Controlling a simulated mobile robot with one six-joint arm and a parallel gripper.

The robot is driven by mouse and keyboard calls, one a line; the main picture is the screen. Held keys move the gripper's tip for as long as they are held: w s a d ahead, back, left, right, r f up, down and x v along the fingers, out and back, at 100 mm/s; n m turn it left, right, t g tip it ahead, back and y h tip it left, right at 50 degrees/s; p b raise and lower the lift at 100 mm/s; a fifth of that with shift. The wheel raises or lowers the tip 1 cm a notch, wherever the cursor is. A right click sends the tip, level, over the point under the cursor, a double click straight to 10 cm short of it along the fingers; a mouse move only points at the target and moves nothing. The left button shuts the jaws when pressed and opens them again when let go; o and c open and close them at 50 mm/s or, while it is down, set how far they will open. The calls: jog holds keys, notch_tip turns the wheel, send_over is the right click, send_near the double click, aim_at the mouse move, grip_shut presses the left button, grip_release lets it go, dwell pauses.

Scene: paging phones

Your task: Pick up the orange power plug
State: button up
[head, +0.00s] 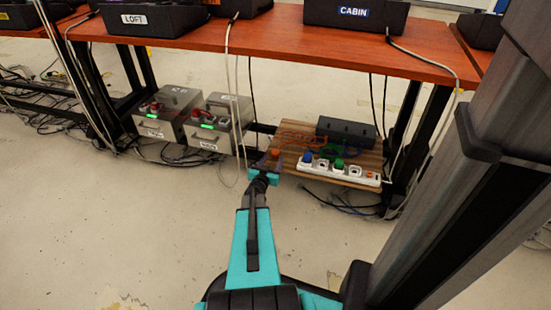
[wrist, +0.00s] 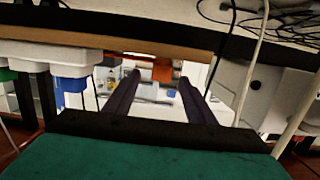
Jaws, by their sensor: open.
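The orange power plug (head: 276,153) shows at the left end of the wooden shelf, right at the end of my arm in the head view. In the wrist view an orange shape (wrist: 162,70), which looks like the plug, lies in line with the gap between the fingers. My gripper (head: 271,159) is open, and its two dark fingers (wrist: 159,77) stand on either side of that orange shape. I cannot tell whether they touch it. The white power strip (head: 325,171) lies to the right, with a blue plug (head: 308,157) and a green plug (head: 339,165).
A black power box (head: 346,134) and orange cables (head: 293,137) lie on the shelf. Two grey boxes (head: 160,114) with green lights stand left of it. A red-brown table (head: 300,43) is above, with thin cables hanging close to my gripper. Open floor lies in front.

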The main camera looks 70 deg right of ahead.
aim_at(275, 156)
jog(key=shift+w+d+f+b, duration=0.1)
jog(key=shift+d+f+b, duration=0.15)
jog(key=shift+d, duration=0.85)
jog(key=shift+w+d+f+b, duration=0.1)
jog(key=shift+d+b, duration=0.2)
jog(key=shift+d, duration=0.75)
jog(key=shift+w+d+f+b, duration=0.1)
jog(key=shift+d+f+b, duration=0.1)
jog(key=shift+d+b, duration=0.35)
jog(key=shift+w+d+f+b, duration=0.15)
jog(key=shift+d+b, duration=0.25)
jog(key=shift+d, duration=0.25)
jog(key=shift+d+b, duration=0.6)
jog(key=shift+d, duration=0.75)
jog(key=shift+c, duration=0.3)
jog(key=c, duration=1.1)
